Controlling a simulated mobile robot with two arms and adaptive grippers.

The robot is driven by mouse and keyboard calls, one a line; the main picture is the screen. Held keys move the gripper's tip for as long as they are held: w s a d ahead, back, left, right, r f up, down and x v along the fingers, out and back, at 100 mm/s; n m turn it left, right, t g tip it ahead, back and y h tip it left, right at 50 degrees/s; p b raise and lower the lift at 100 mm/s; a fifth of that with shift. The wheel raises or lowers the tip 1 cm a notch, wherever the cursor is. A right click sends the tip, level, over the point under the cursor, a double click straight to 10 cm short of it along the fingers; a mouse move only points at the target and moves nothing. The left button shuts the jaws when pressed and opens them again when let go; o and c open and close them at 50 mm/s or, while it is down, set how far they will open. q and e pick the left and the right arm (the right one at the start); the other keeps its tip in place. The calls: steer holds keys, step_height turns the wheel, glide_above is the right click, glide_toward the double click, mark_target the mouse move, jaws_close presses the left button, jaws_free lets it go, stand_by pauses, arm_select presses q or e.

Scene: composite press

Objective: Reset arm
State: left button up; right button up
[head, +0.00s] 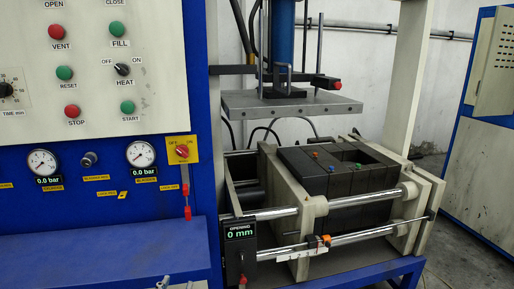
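Only a small dark tip of my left gripper (164,283) shows at the bottom edge of the head view, in front of the blue ledge. The rest of it is cut off, so its opening cannot be told. It appears apart from the press and the panel, and nothing held shows. My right gripper is not in view. The composite press (290,104) stands right of centre, its upper plate raised above the dark mould blocks (305,172). The mould opening display (240,233) reads 0 mm.
The control panel (95,30) with red and green buttons fills the upper left. Below it are two gauges reading 0.0 bar and a yellow-backed red switch (182,151). A blue ledge (90,262) juts out at lower left. A blue cabinet (480,180) stands at right.

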arm_select(q)
steer(key=s+a+f+g, duration=0.1)
steer(key=s+f+g, duration=0.5)
steer(key=s+f, duration=0.55)
steer(key=s+a+f+g, duration=0.1)
steer(key=s+f+g, duration=0.65)
steer(key=s, duration=0.75)
step_height(320, 180, down, 29)
steer(key=s, duration=0.2)
steer(key=s+a+f, duration=0.3)
steer(key=s+f, duration=1.2)
steer(key=s, duration=0.1)
steer(key=shift+s+g+h, duration=0.3)
steer(key=shift+s+g, duration=0.05)
steer(key=shift+s, duration=0.05)
